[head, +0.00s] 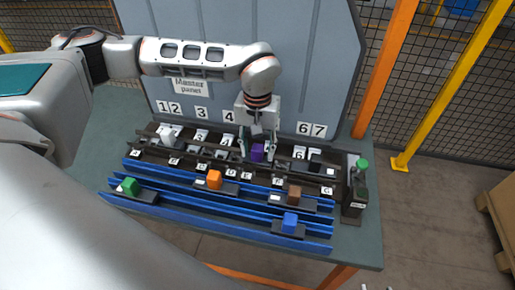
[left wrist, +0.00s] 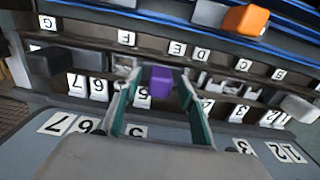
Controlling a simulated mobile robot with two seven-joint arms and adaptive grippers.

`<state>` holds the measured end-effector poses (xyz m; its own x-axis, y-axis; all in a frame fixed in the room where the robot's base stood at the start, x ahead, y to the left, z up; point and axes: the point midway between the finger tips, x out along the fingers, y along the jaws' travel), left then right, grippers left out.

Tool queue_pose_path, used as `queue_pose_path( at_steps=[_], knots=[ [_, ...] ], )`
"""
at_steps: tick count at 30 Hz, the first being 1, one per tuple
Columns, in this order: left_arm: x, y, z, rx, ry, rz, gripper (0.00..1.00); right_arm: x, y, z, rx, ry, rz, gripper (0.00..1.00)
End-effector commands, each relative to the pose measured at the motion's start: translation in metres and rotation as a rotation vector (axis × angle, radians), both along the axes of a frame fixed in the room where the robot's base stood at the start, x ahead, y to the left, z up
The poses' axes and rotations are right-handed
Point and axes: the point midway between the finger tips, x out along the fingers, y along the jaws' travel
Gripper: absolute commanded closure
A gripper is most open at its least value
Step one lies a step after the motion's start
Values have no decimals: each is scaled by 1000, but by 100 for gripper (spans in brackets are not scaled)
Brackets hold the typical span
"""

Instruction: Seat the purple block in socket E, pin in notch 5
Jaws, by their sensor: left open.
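The purple block (head: 257,152) stands upright in the dark rack, in the row behind the letter labels. In the left wrist view the purple block (left wrist: 161,82) sits behind the E label (left wrist: 175,49), slightly toward F. My left gripper (head: 258,150) reaches down over it, and its two fingers (left wrist: 160,100) stand on either side of the block, open. I cannot tell whether they touch it. The 5 label on the panel is partly hidden by the gripper in the left wrist view. The block's pin and notch 5 are hidden. My right gripper is not in view.
Blue rails in front carry a green block (head: 129,187), an orange block (head: 214,179), a brown block (head: 294,194) and a blue block (head: 290,223). A black block (head: 317,160) stands at the rack's right, near a post with a green button (head: 361,165). The grey master panel (head: 320,60) rises behind.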

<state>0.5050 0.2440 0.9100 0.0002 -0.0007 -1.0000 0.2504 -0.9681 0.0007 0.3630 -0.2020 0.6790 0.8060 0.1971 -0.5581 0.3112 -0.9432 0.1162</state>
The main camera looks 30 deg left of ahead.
Motion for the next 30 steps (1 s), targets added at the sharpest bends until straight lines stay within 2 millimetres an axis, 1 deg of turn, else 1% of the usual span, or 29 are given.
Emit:
queue_pose_path(
  at_steps=[4, 8, 15, 18, 21, 24, 30],
  knots=[
    [0, 0, 3, 0, 0, 0, 59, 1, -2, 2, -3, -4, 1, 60],
    [1, 0, 19, 0, -3, 1, 59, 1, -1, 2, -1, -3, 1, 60],
    [1, 0, 68, 0, -5, -1, 59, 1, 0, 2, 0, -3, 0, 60],
    [1, 0, 87, 0, -5, 0, 59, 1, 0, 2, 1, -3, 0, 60],
    [1, 0, 102, 0, -3, 0, 59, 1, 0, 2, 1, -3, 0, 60],
    [1, 0, 113, 1, -2, 0, 59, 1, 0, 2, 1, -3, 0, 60],
    [0, 0, 120, 0, 0, 0, 59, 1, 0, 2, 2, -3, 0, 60]
  ],
)
